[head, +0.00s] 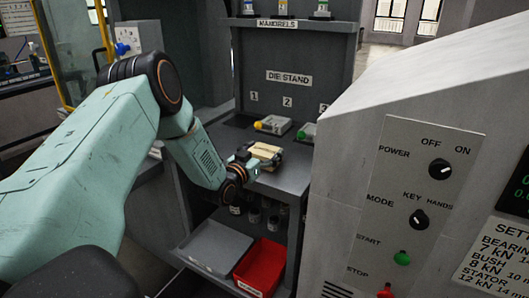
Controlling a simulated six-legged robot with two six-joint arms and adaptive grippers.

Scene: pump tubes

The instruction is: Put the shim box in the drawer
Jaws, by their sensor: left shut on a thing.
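My left gripper (246,166) reaches in from the left at the die stand. It is shut on a small tan box (266,151), which looks like the shim box. The box is at the level of the die stand's grey top; I cannot tell whether it touches it. The gripper partly hides the box's near side. My right gripper is not in view.
Grey blocks with a yellow knob (273,125) and a green knob (307,132) sit behind the box on the stand (240,133). Dark cylinders (254,215) stand on a shelf under the top. A large machine with a control panel (420,200) fills the right side.

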